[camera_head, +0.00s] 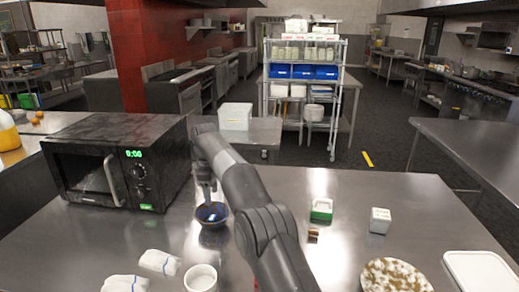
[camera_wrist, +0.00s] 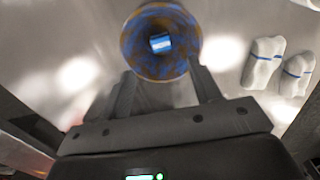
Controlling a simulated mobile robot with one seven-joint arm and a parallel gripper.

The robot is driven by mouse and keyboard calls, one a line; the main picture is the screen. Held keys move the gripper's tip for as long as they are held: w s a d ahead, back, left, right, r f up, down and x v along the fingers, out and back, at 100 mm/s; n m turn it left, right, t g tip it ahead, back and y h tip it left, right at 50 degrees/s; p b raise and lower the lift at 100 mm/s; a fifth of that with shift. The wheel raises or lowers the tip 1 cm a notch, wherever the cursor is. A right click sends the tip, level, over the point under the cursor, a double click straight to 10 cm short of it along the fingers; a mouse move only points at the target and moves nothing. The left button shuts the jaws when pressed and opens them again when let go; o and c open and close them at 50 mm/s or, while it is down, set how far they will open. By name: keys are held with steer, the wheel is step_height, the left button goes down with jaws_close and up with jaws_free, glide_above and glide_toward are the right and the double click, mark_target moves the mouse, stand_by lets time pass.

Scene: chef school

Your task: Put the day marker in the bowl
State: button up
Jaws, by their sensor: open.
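The bowl (camera_head: 211,221), dark with a blue and brown pattern, stands on the steel table right of the microwave. In the wrist view the bowl (camera_wrist: 135,45) lies just beyond my fingertips. A small blue-and-white piece (camera_wrist: 161,43) lies inside it near the middle; it looks like the day marker, but its print is too blurred to read. My gripper (camera_wrist: 163,78) is open, its two fingers spread apart with nothing between them. In the head view my gripper (camera_head: 207,194) points down over the bowl, and my arm hides part of the table behind it.
A black microwave (camera_head: 110,160) stands at the left. Folded white towels (camera_head: 159,262) and a white cup (camera_head: 200,278) are in front. Right of my arm are a green-and-white box (camera_head: 322,210), a white cube (camera_head: 380,221), a speckled plate (camera_head: 395,277) and a white board (camera_head: 480,272).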

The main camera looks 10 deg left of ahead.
steer(key=s+d+r+m+t, duration=0.2)
steer(key=s+d+r+m, duration=0.2)
steer(key=d+r, duration=0.9)
steer(key=s+d+r+m+t, duration=0.1)
steer(key=s+d+r+m, duration=0.45)
steer(key=s+d, duration=0.65)
steer(key=s+d+m+t, duration=0.1)
steer(key=s+d+m, duration=0.2)
steer(key=s+d, duration=0.75)
steer(key=s+d+f+m, duration=0.2)
steer(key=s+f, duration=0.2)
steer(key=s, duration=0.3)
steer(key=s+d+f+m+t, duration=0.1)
steer(key=s+d+f+m, duration=0.2)
steer(key=s+f, duration=0.2)
steer(key=s, duration=0.3)
steer(key=shift+s+d+f+t, duration=0.2)
steer(key=shift+s+d+t, duration=0.05)
steer(key=shift+d+t, duration=0.05)
